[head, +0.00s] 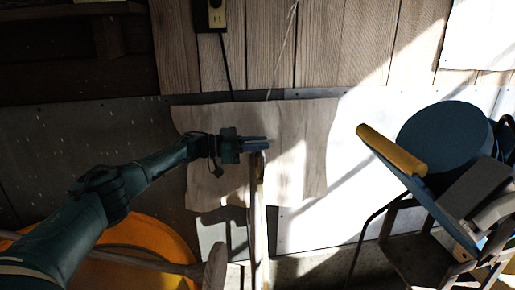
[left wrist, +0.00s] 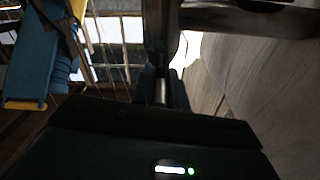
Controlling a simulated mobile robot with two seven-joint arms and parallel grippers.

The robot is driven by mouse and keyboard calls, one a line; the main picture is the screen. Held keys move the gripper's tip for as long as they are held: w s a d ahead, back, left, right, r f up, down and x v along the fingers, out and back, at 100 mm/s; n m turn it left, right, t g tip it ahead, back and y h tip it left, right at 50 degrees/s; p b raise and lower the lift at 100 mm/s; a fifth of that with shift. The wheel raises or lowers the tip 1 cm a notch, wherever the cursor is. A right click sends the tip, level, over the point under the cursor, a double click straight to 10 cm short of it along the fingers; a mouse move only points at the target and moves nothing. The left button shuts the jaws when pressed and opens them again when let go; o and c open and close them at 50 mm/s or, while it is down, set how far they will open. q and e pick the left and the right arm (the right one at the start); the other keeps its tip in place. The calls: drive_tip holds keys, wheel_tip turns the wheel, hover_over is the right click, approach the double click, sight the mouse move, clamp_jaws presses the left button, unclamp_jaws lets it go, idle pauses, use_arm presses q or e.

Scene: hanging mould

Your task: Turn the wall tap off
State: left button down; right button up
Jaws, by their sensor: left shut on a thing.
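My left gripper (head: 266,145) reaches in from the left, in front of a pale sheet on the wall, its blue fingers close together at the top of an upright wooden post. In the left wrist view the fingers (left wrist: 162,88) are shut on a narrow, shiny metal part, which appears to be the wall tap's handle (left wrist: 161,90). The tap's body and spout cannot be made out in the head view; the gripper and deep shadow hide that spot. My right gripper is not in view.
The pale sheet (head: 305,165) hangs on the wall. The wooden post (head: 259,225) stands below the gripper. An orange round tub (head: 150,235) is at lower left. A blue machine with a round disc (head: 445,135) stands at right. A wall socket (head: 215,16) is above.

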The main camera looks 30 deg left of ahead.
use_arm(q)
drive_tip(key=c, duration=1.4)
unclamp_jaws()
drive_tip(key=shift+w, duration=0.1)
drive_tip(key=shift+f, duration=0.1)
drive_tip(key=b+v, duration=0.1)
drive_tip(key=v, duration=1.2)
drive_tip(key=shift+b, duration=0.3)
